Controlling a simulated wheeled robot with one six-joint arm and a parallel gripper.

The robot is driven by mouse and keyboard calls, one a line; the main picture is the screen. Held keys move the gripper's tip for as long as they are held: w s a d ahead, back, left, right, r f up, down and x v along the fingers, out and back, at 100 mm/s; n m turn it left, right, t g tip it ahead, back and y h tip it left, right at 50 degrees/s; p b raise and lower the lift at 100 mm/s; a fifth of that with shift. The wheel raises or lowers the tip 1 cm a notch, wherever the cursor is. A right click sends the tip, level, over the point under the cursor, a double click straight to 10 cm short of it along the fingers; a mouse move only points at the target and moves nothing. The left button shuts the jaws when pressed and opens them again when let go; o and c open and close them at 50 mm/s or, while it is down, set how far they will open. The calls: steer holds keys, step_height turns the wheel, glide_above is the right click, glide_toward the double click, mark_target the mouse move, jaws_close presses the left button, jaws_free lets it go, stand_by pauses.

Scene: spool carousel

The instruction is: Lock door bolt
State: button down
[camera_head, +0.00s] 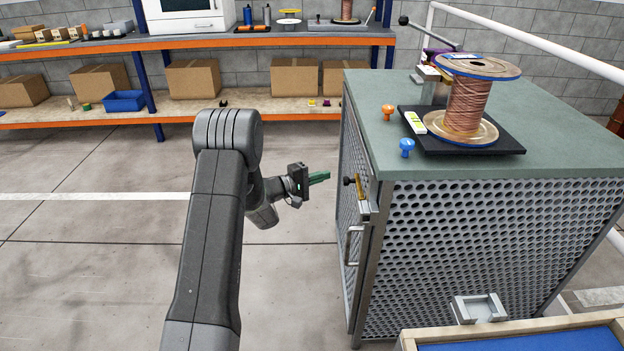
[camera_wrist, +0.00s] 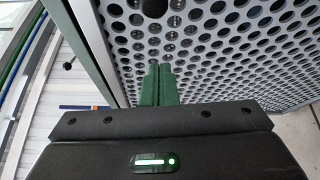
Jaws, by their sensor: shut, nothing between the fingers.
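The cabinet (camera_head: 480,230) has perforated metal sides and a green top. Its door (camera_head: 350,150) is on the left face and seen at a steep angle; it looks closed or nearly so. A brass bolt (camera_head: 361,190) with a black knob (camera_head: 347,181) sits on that face near the front corner, above a metal pull handle (camera_head: 352,246). I cannot tell the bolt's position. My gripper (camera_head: 325,177) is shut and empty, its green fingers pointing at the door, left of the knob and apart from it. In the wrist view, the shut fingers (camera_wrist: 158,72) face perforated metal, and a dark round knob (camera_wrist: 154,8) shows above them.
A copper wire spool (camera_head: 467,105) stands on a black plate on the cabinet top, near orange (camera_head: 388,112) and blue (camera_head: 407,147) knobs. A blue-topped surface (camera_head: 530,340) is at the bottom right. Shelves (camera_head: 200,110) line the back wall. Floor left of the door is clear.

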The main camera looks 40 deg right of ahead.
steer(key=shift+s+d+r+p, duration=0.1)
steer(key=shift+s+d+p, duration=0.25)
steer(key=shift+s, duration=0.75)
steer(key=shift+s+d+r+p, duration=0.1)
steer(key=shift+s+d, duration=0.4)
steer(key=shift+s, duration=0.6)
steer(key=s+a+b, duration=0.4)
steer(key=b, duration=0.2)
steer(key=shift+s, duration=0.25)
